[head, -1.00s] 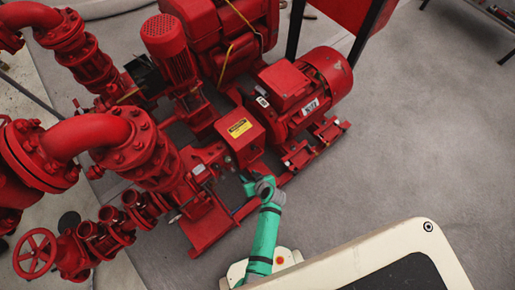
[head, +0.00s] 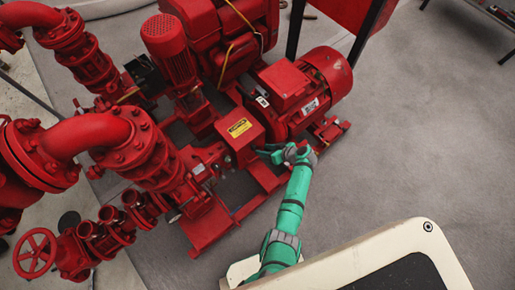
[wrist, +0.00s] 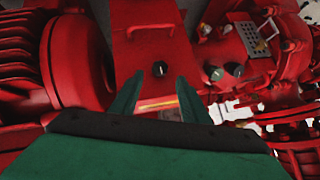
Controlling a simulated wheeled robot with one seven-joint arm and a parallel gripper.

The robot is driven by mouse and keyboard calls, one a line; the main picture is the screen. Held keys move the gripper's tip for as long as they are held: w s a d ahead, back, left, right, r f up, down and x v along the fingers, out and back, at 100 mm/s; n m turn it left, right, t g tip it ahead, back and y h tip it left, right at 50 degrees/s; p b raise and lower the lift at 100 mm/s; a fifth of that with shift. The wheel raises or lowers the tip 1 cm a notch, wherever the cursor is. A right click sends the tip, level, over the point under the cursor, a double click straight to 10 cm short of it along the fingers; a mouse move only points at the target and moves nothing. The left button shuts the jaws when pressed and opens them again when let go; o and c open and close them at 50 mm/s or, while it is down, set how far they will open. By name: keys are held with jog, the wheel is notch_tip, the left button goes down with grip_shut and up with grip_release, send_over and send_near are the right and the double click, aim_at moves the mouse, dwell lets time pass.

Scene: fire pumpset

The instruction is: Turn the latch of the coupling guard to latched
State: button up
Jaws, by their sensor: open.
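The coupling guard (head: 240,130) is a red box with a yellow caution label, between the pump and the motor in the head view. In the wrist view the guard (wrist: 150,35) faces me, with a red handle and a small round black latch knob (wrist: 159,69) bearing a pale pointer mark that stands near upright. I cannot make out the latch in the head view. My gripper (wrist: 158,80) is open and empty, its two green fingers on either side of the knob in the picture. In the head view my gripper (head: 264,151) is at the guard's right side; contact cannot be told.
The red motor (head: 308,88) lies right of the guard, and its ribbed body fills the wrist view's left. Pump parts with dark round fittings (wrist: 225,73) are on the wrist view's right. A red handwheel (head: 34,253) stands front left. Floor at the right (head: 430,130) is clear.

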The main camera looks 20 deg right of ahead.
aim_at(255, 148)
jog(key=shift+x, duration=2.85)
jog(key=shift+c, duration=0.7)
jog(key=shift+d, duration=0.15)
jog(key=c, duration=0.9)
